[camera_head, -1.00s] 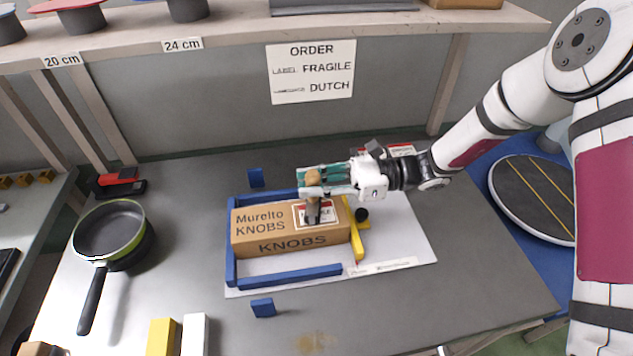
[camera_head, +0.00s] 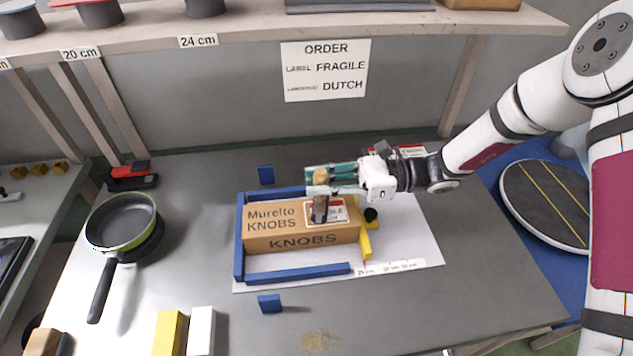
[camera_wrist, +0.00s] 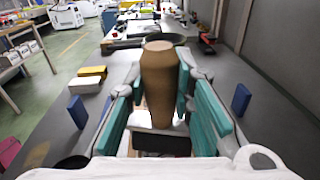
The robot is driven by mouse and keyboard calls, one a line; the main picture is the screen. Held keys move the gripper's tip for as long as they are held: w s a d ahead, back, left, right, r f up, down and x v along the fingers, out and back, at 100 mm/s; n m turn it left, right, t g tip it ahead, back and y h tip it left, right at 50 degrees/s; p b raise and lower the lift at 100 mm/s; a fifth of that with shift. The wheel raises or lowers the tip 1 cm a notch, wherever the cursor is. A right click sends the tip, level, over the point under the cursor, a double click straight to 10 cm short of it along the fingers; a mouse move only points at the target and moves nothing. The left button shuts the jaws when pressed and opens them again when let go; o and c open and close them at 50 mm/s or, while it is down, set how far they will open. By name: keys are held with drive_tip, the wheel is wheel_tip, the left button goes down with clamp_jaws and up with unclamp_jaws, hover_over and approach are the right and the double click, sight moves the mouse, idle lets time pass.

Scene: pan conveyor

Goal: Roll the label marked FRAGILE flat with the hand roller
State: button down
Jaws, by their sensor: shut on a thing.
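My gripper (camera_head: 322,180) is shut on the wooden handle of the hand roller; the handle (camera_wrist: 160,80) stands upright between the teal fingers in the wrist view. The dark roller end (camera_head: 320,208) is over the label (camera_head: 338,209), at the box's top right. The brown box (camera_head: 290,238), marked Murello KNOBS, lies inside the blue frame (camera_head: 239,240) on a white sheet.
A yellow piece (camera_head: 365,244) stands at the box's right end. Small blue blocks (camera_head: 269,303) lie near the sheet. A pan (camera_head: 121,222) sits at the left, with yellow (camera_head: 169,331) and white (camera_head: 201,330) blocks in front. The order sign (camera_head: 325,71) reads FRAGILE and DUTCH.

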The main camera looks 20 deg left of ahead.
drive_tip(key=shift+w+d, duration=0.35)
drive_tip(key=shift+d, duration=0.15)
drive_tip(key=shift+w+d, duration=0.1)
drive_tip(key=shift+d, duration=0.1)
drive_tip(key=shift+b+v, duration=0.35)
drive_tip(key=shift+v, duration=0.65)
drive_tip(key=shift+a+f, duration=0.1)
drive_tip(key=shift+a, duration=0.1)
drive_tip(key=shift+p+x, duration=0.35)
drive_tip(key=shift+x, duration=0.7)
drive_tip(key=shift+a, duration=0.1)
drive_tip(key=shift+x, duration=1.15)
drive_tip(key=shift+s, duration=0.25)
